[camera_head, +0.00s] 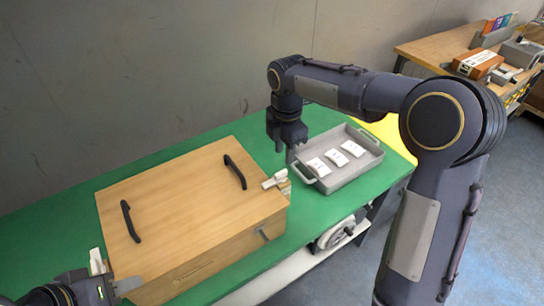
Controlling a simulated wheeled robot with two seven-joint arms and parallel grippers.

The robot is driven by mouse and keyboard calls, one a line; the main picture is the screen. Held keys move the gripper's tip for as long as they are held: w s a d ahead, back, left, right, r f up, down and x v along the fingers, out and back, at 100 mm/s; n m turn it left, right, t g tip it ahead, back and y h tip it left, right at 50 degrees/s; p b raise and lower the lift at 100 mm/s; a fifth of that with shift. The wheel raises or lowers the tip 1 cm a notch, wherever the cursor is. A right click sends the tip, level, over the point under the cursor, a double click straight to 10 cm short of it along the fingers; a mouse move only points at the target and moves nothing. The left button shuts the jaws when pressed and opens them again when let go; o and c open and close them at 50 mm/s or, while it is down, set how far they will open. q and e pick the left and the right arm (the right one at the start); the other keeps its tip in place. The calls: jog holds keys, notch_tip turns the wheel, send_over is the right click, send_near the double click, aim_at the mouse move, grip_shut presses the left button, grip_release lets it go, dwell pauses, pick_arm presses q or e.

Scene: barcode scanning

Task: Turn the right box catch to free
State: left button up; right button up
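A wooden box (190,205) with a lid and two black handles sits on the green table. The right box catch (274,180), a pale piece, is on the box's right side near the corner. My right gripper (285,153) points down above and behind the right catch, apart from it, between the box and the grey tray. Its fingers look parted with nothing between them. The left catch (97,262) is a pale piece at the box's left end. My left gripper (122,288) is at the lower left, close to the box's front left corner; its fingers are partly cut off or unclear.
A grey tray (351,178) with several white labelled packets stands on the green table (60,215) right of the box. A yellow area (392,135) lies behind it. A wooden side table (430,50) with an orange box (477,64) is at the far right. A wall stands behind.

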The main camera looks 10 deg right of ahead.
aim_at(281, 172)
jog(key=shift+w+a+f+n, duration=0.2)
jog(key=shift+w+f+n, duration=0.15)
jog(key=shift+w+n, duration=0.1)
jog(key=shift+f, duration=0.35)
notch_tip(281, 172, down, 7)
jog(key=shift+r, duration=0.1)
jog(key=shift+c, duration=0.3)
grip_shut()
